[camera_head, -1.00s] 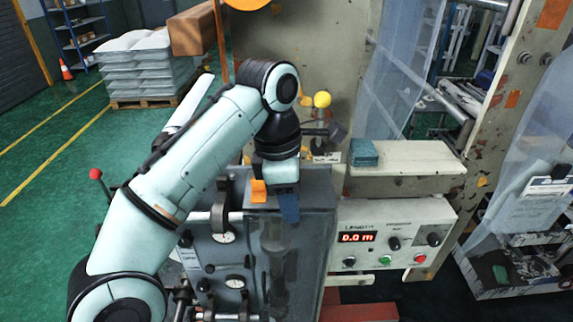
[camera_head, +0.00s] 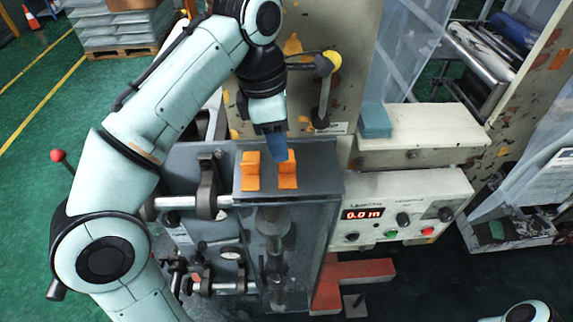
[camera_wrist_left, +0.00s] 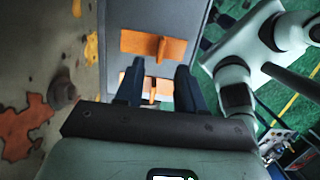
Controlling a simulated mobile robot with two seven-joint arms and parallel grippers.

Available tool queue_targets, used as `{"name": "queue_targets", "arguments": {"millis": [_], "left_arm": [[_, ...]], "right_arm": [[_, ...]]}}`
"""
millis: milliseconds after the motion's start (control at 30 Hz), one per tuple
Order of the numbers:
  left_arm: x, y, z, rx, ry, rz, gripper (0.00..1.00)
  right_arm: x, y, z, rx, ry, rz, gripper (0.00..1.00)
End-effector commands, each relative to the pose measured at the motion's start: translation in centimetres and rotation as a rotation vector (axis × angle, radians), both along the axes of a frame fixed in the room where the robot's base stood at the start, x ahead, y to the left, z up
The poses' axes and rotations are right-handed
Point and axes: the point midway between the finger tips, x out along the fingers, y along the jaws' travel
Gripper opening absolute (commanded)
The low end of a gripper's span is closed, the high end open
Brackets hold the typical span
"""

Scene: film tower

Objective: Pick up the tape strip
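Two orange tape strips lie on the flat grey top of a cabinet (camera_head: 325,178), each with an upright tab. The left strip (camera_head: 250,172) is clear of my gripper; it shows farther off in the left wrist view (camera_wrist_left: 140,43). The right strip (camera_head: 288,182) is just below my left gripper (camera_head: 277,150). In the left wrist view my left gripper (camera_wrist_left: 158,82) has its two dark blue fingers apart. The tab of the nearer strip (camera_wrist_left: 153,88) shows in the gap between them, with space on both sides. I cannot tell its exact height. My right gripper is not in view.
A teal block (camera_head: 375,120) sits on a cream ledge (camera_head: 420,137) at the right. Below it is a control panel (camera_head: 400,205) reading 0.0 m. A yellow-knobbed lever (camera_head: 332,58) stands behind the gripper. Rollers and brackets (camera_head: 195,202) lie left of the cabinet.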

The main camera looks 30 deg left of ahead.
Motion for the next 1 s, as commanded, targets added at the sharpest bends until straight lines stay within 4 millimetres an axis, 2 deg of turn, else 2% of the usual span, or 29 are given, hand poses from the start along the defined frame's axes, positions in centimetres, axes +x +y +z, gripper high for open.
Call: {"name": "queue_targets", "arguments": {"millis": [200, 300, 567, 600, 667, 700, 733, 1000], "left_arm": [[0.3, -1.0, -3.5, 0.000, 0.005, 0.000, 0.38], [0.4, -1.1, -4.4, 0.001, 0.003, 0.000, 0.38], [0.6, -1.2, -4.6, 0.000, 0.000, 0.000, 0.38], [0.6, -1.2, -4.6, 0.000, 0.000, 0.000, 0.35], [0.6, -1.2, -4.6, 0.000, 0.000, 0.000, 0.15], [0.6, -1.2, -4.5, 0.000, 0.000, 0.000, 0.03], [0.6, -1.2, -4.5, 0.000, 0.000, 0.000, 0.00], [0.6, -1.2, -4.5, 0.000, 0.000, 0.000, 0.00]], "right_arm": [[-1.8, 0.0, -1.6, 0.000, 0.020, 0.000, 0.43], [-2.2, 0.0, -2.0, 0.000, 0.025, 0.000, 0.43], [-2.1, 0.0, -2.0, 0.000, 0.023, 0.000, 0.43], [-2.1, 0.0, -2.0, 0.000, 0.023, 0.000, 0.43], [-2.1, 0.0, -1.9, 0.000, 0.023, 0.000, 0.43], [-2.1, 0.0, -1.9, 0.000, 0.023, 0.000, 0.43], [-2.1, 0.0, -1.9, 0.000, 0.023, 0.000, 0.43], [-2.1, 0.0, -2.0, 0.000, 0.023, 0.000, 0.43]]}}
